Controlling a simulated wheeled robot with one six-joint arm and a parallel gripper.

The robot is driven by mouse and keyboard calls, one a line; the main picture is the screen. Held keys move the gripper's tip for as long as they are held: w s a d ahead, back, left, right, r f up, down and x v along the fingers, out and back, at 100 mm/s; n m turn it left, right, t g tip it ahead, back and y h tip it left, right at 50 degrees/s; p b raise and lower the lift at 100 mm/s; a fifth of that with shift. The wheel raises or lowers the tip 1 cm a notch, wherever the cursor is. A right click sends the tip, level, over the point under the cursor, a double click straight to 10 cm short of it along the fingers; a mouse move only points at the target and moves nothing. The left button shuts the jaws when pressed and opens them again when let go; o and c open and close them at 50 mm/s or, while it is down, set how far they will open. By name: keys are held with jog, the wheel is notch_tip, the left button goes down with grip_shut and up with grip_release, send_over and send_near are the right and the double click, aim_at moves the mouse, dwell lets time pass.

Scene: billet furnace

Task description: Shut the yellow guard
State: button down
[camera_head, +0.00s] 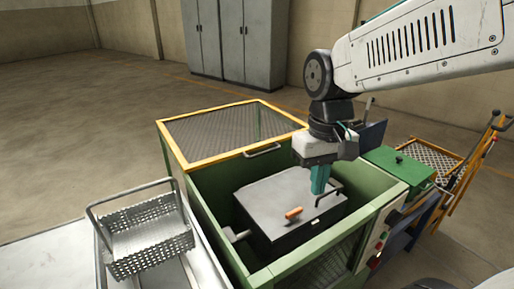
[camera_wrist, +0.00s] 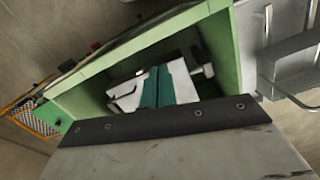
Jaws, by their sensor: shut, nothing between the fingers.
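The yellow guard (camera_head: 235,132) is a yellow-framed mesh panel with a grey bar handle (camera_head: 262,151) on its near edge. It lies over the rear part of the green housing (camera_head: 365,217), and the front part is uncovered. Inside that opening is a grey box (camera_head: 275,205) with an orange grip (camera_head: 293,213) and a dark handle. My gripper (camera_head: 318,190) points down over the right side of the box, its teal fingers shut and empty. It is to the right of the guard's handle and apart from it. The wrist view shows the fingers (camera_wrist: 160,88), but no guard that I can identify.
A perforated metal basket (camera_head: 150,245) stands on a pale surface at the left. A green box (camera_head: 398,166) and a yellow-framed cart (camera_head: 475,165) are at the right. Grey cabinets (camera_head: 238,40) stand at the back. The floor at the left is clear.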

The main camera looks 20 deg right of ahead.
jog(key=w+d+f+n+t, duration=0.1)
jog(key=w+f, duration=0.3)
jog(key=w, duration=1.1)
jog(key=w+d+f+t, duration=0.1)
jog(key=w+d+f, duration=0.15)
jog(key=w, duration=1.15)
jog(key=n+t, duration=0.1)
jog(key=t, duration=0.2)
send_near(259, 146)
jog(key=shift+y, duration=0.3)
jog(key=f, duration=0.2)
jog(key=a+f, duration=0.1)
jog(key=f, duration=0.4)
jog(key=shift+w+a+f, duration=0.1)
jog(key=shift+w+a, duration=0.2)
jog(key=shift+s, duration=0.1)
